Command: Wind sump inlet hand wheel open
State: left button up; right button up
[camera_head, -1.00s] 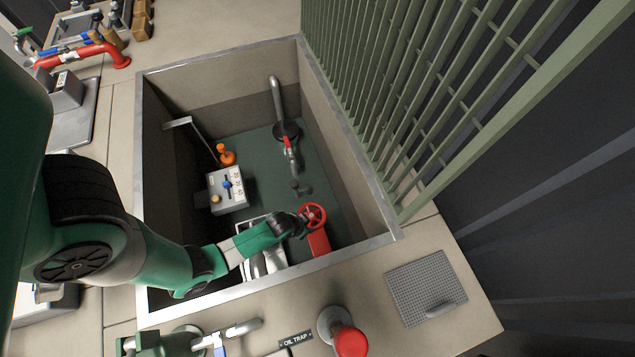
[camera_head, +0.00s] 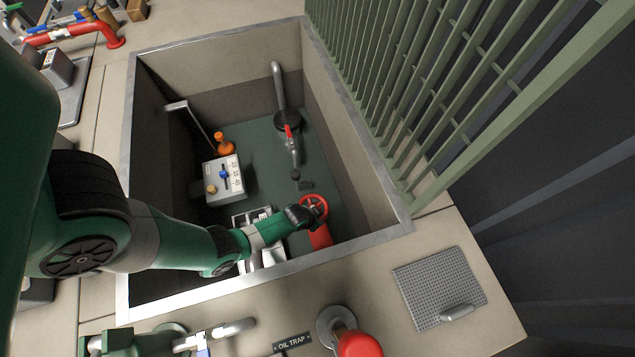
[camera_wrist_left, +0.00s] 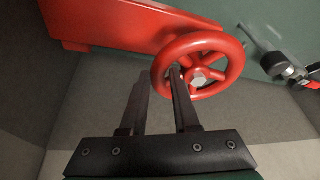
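The red hand wheel (camera_head: 322,201) sits on a red body (camera_head: 320,237) down in the sump pit. In the left wrist view the wheel (camera_wrist_left: 233,58) shows its rim, spokes and a metal hub nut. My left gripper (camera_head: 306,213) reaches into the pit at the wheel's left side. In the left wrist view its two fingers (camera_wrist_left: 160,72) stand apart on either side of the near left part of the rim. One fingertip reaches inside the ring and the other stays outside it. I cannot tell whether they touch the rim. My right gripper is not in view.
The pit's metal edge (camera_head: 285,268) surrounds my left arm. A control box (camera_head: 222,180), an orange fitting (camera_head: 222,146) and a pipe (camera_head: 280,85) are in the pit. A green railing (camera_head: 400,80) stands along the right. A red knob (camera_head: 358,344) stands in front.

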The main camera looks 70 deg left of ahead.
pick_arm(q)
grip_shut()
jog(key=shift+w, duration=0.1)
jog(key=n, duration=0.1)
jog(key=w+n+b, duration=0.1)
jog(key=shift+w+a+f+n+g+y, duration=0.1)
jog(key=shift+w+n+g+y, duration=0.05)
jog(key=shift+n+g+y, duration=0.2)
jog(key=shift+w+a+n+y+b, duration=0.15)
jog(key=shift+w+n+y+b, duration=0.25)
jog(key=shift+n, duration=0.35)
jog(key=shift+s+n+g, duration=0.15)
jog(key=shift+n+g, duration=0.1)
jog(key=shift+n, duration=0.05)
jog(key=shift+o, duration=1.6)
grip_release()
